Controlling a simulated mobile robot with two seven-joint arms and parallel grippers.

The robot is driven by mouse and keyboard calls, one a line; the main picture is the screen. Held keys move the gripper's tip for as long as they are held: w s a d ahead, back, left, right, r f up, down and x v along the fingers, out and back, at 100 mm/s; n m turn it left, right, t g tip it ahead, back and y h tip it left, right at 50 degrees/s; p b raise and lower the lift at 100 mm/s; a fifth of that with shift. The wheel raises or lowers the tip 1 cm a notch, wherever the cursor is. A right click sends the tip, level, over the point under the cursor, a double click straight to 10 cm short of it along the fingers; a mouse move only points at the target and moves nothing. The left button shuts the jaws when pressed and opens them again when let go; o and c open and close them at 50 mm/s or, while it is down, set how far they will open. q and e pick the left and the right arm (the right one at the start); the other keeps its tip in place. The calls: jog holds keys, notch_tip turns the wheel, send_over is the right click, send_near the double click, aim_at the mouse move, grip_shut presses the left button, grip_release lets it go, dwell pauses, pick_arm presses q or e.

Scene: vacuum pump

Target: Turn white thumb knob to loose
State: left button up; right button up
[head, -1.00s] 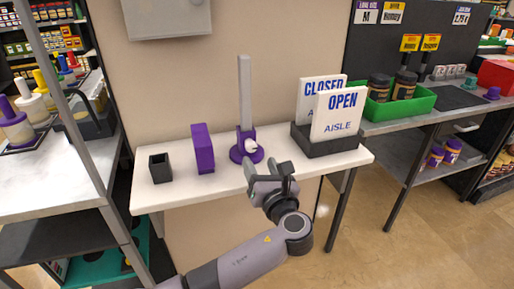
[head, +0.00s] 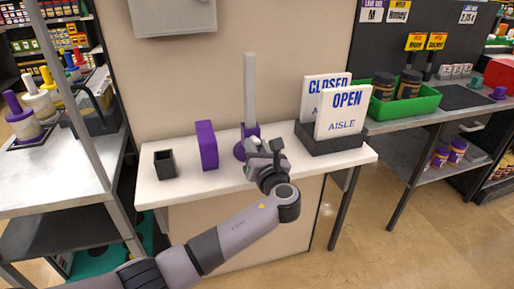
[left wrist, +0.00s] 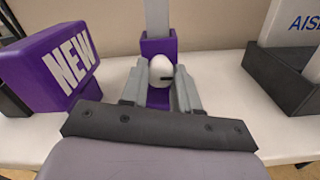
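The white thumb knob (left wrist: 161,67) sits on the front of a purple stand base (left wrist: 180,45) in the left wrist view. A grey post (head: 250,85) rises upright from this stand in the head view. My left gripper (left wrist: 160,84) is open, with one finger on each side of the knob's lower part. I cannot tell whether the fingers touch it. In the head view, my left gripper (head: 264,148) hides the knob and much of the base. My right gripper is not in view.
A purple NEW block (head: 207,145) and a dark open cup (head: 164,164) stand left of the stand on the white table (head: 190,188). A black holder (head: 335,146) with CLOSED and OPEN signs (head: 342,114) is to the right. A wall stands behind.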

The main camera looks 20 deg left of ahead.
pick_arm(q)
grip_shut()
